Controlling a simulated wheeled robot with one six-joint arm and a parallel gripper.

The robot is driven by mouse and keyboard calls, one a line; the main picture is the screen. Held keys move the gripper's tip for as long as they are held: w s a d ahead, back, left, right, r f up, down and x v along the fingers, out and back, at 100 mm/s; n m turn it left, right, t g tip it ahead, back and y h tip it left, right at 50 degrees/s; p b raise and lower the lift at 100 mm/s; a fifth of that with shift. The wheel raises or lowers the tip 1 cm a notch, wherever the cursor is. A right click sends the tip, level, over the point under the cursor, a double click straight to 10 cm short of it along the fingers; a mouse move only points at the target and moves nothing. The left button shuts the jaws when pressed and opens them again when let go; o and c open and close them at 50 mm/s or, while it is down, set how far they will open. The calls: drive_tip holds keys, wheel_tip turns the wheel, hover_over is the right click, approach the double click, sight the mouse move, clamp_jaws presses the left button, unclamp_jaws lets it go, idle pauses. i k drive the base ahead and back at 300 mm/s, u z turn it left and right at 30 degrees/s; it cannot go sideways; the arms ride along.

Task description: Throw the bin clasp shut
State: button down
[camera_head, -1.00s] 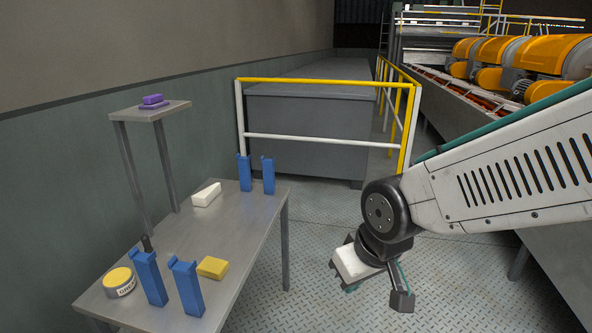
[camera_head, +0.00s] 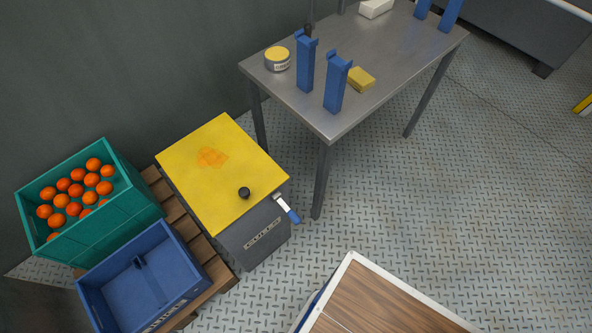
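The grey bin (camera_head: 256,240) stands on the floor left of the metal table, with its yellow lid (camera_head: 222,172) lying down on top. The lid has a black knob (camera_head: 244,193) and an orange stain. The clasp (camera_head: 287,208) is on the bin's right side near the front corner of the lid. It has a pale metal part and a blue handle end that points out and down, away from the bin wall. I cannot tell whether it is hooked on the lid. My gripper is out of view now.
A teal crate of oranges (camera_head: 118,228) and an empty blue crate (camera_head: 172,262) sit on a wooden pallet (camera_head: 201,248) left of the bin. The metal table (camera_head: 393,83) holds blue uprights, a tin (camera_head: 277,60) and a yellow sponge (camera_head: 361,79). Open floor (camera_head: 440,200) lies to the right.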

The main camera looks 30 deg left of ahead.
sight(291, 213)
drive_tip(key=k, duration=0.35)
drive_tip(key=u, duration=0.1)
drive_tip(key=i, duration=0.3)
drive_tip(key=u, duration=1.45)
drive_tip(key=k, duration=1.1)
drive_tip(key=z, duration=0.95)
drive_tip(key=i, duration=1)
drive_tip(key=u, duration=0.6)
